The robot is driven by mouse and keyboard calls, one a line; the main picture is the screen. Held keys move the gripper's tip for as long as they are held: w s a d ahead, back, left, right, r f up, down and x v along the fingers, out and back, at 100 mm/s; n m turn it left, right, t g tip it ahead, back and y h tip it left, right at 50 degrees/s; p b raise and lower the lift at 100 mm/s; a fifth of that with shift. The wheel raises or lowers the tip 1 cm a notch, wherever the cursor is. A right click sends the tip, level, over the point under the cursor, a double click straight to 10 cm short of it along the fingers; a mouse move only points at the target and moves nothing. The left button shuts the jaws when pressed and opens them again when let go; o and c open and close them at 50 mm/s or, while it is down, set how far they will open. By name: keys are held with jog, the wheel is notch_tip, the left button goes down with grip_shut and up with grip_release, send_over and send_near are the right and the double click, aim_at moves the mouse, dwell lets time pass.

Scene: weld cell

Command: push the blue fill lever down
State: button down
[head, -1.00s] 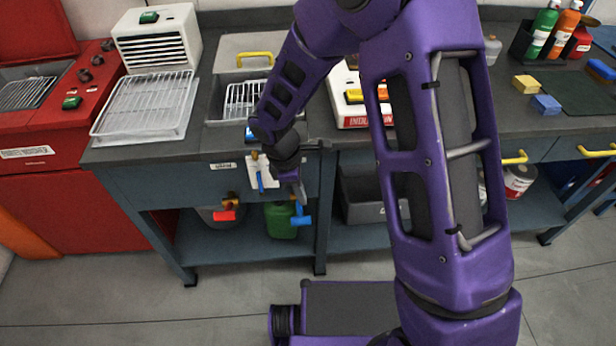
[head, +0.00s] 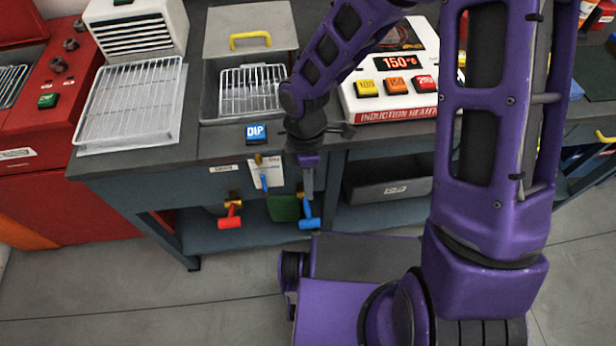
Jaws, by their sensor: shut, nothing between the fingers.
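A blue T-shaped lever (head: 309,223) hangs below the front edge of the bench, with a brass fitting above it. My gripper (head: 309,193) is shut and empty. It points down, with its tips just above the lever's crossbar in the picture. The tips overlap the lever's upper part, and I cannot tell whether they touch it. A smaller blue handle (head: 264,182) sits in front of a white plate to the left. A red T-shaped lever (head: 230,222) with a brass fitting hangs further left.
The bench front (head: 130,195) is close behind my gripper. Above are a blue DIP sign (head: 257,133), a wire basket (head: 252,90) in a tank and an induction heater (head: 395,115). A green container (head: 283,208) and a grey bin (head: 385,185) stand below the bench.

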aim_at(309, 221)
jog(key=b+x, duration=0.1)
jog(key=x, duration=0.8)
jog(key=shift+f+b, duration=0.25)
jog(key=shift+b, duration=0.15)
